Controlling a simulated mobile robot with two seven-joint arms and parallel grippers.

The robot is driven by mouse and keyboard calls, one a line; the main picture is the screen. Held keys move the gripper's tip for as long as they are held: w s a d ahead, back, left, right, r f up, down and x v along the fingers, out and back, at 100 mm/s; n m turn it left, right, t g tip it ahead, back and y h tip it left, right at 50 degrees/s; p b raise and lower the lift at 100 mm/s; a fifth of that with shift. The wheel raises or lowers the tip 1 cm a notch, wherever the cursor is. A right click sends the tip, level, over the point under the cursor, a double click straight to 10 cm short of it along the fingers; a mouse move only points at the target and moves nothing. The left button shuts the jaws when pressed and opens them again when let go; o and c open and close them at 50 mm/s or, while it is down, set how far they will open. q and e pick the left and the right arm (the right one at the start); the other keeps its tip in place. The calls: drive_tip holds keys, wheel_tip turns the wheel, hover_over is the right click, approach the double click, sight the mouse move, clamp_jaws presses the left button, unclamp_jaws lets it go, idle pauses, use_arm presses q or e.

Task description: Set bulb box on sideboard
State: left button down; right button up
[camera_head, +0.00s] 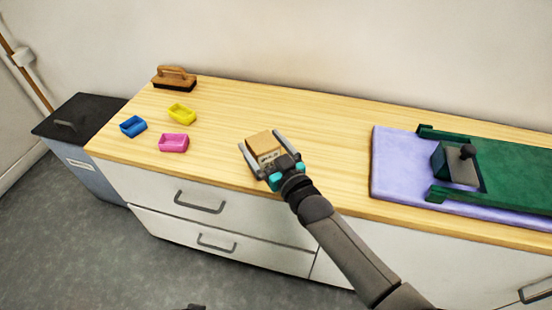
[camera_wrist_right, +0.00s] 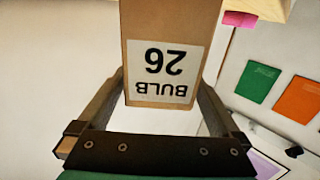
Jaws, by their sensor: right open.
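The bulb box (camera_head: 259,142) is a small brown carton at the front middle of the sideboard (camera_head: 220,124). In the right wrist view its white label (camera_wrist_right: 165,72) reads "BULB 26" upside down. My right gripper (camera_head: 260,139) is open, with one finger on each side of the box. In the right wrist view the fingers (camera_wrist_right: 163,82) also stand beside the box. The box's underside is hidden, so I cannot tell whether it rests on the wood.
Blue (camera_head: 133,126), yellow (camera_head: 181,113) and pink (camera_head: 173,143) trays and a brush (camera_head: 174,78) occupy the sideboard's left end. A lilac mat (camera_head: 384,165) with a green device (camera_head: 515,170) covers the right. Bare wood lies around the box. A dark-lidded bin (camera_head: 80,118) stands at left.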

use_arm(q)
drive_tip(key=s+a+f+p, duration=0.3)
drive_tip(key=s+a+f, duration=0.1)
drive_tip(key=f, duration=0.2)
drive_tip(key=shift+s+f+p, duration=0.3)
drive_tip(key=shift+s+p, duration=0.1)
use_arm(e)
drive_tip(key=v, duration=1.2)
